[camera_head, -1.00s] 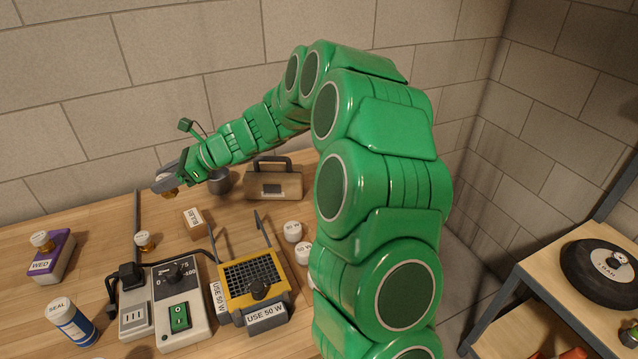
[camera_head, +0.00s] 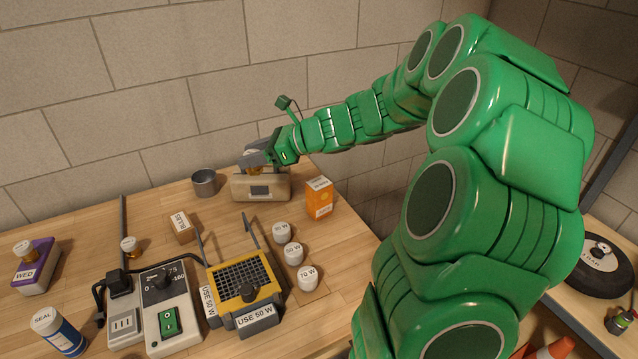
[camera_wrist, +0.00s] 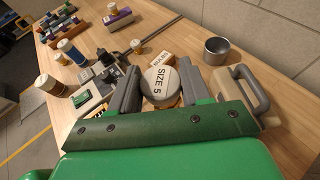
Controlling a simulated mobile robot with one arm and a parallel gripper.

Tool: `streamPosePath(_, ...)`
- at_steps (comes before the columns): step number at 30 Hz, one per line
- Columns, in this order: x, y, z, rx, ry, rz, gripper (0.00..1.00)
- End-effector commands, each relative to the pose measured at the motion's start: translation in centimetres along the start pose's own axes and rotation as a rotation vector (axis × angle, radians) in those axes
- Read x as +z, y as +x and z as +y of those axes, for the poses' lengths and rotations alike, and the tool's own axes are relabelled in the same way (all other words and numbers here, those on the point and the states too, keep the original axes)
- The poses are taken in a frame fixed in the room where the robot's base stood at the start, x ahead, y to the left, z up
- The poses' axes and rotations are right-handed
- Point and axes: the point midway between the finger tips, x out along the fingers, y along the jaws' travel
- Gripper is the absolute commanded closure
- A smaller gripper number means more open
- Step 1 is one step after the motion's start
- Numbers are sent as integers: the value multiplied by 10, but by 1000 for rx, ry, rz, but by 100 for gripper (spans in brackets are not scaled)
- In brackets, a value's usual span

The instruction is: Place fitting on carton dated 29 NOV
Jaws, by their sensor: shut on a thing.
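My gripper (camera_head: 257,158) is shut on a fitting with a brass-coloured body (camera_head: 253,169). In the wrist view, its round white top (camera_wrist: 160,86) reads SIZE 5 between the jaws. The gripper holds it up in front of the beige handled case, near the back wall. An orange carton (camera_head: 319,199) stands upright to the right of the case; its label is too small to read. A purple carton (camera_head: 36,269) labelled WED stands at far left with another fitting (camera_head: 23,249) on top. No 29 NOV date is legible.
The beige case (camera_head: 275,187) and a grey cup (camera_head: 205,183) stand at the back. A small brown box (camera_head: 181,227), a yellow-framed grid device (camera_head: 243,285) and several white-topped pieces (camera_head: 293,252) occupy the middle. The table's right edge lies just beyond the orange carton.

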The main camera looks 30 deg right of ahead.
Motion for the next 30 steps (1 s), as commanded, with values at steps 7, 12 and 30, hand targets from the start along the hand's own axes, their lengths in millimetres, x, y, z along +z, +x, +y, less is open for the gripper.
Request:
streamPosePath(7,-11,-53,0,-84,31,-1,86)
streamPosePath(12,-19,-86,3,-139,50,1,86)
streamPosePath(30,-41,-169,27,-295,105,9,86)
